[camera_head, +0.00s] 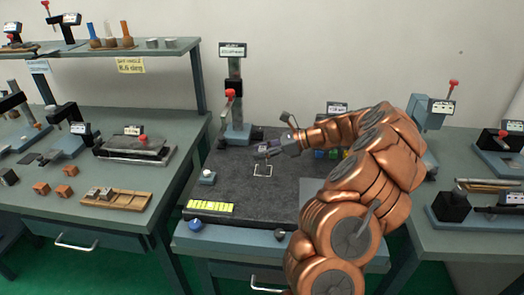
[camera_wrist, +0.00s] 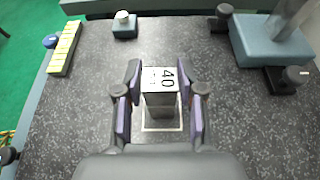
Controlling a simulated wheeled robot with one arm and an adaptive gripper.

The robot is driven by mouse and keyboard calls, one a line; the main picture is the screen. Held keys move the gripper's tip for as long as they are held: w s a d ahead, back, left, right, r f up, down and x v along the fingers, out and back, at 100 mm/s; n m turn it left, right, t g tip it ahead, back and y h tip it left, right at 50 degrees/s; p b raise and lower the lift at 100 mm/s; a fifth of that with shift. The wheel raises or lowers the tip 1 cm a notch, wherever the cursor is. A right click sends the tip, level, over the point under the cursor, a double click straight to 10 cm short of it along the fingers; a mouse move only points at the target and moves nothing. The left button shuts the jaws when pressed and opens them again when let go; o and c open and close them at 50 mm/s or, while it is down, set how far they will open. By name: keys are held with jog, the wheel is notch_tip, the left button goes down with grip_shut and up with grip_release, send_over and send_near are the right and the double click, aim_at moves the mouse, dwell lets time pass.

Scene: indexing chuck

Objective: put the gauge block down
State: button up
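The gauge block (camera_wrist: 160,80) is a small grey steel block with a pale face marked 40. In the wrist view it sits between the fingertips of my gripper (camera_wrist: 161,84), which appear closed against its two sides. In the head view my gripper (camera_head: 265,151) is above the dark granite plate, and the block is small and hard to make out there. A white square outline (camera_head: 262,170) on the plate looks empty in the head view. In the wrist view the block overlaps the far part of this outline (camera_wrist: 162,130). The gap beneath the block cannot be judged exactly.
A gauge stand (camera_head: 236,105) with a red knob rises at the plate's back left. A small block with a white button (camera_head: 207,177) and a yellow strip (camera_head: 211,208) lie toward the left. Coloured pieces (camera_head: 333,154) stand behind my arm. The plate around the outline is clear.

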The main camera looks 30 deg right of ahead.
jog(key=shift+o, duration=1.4)
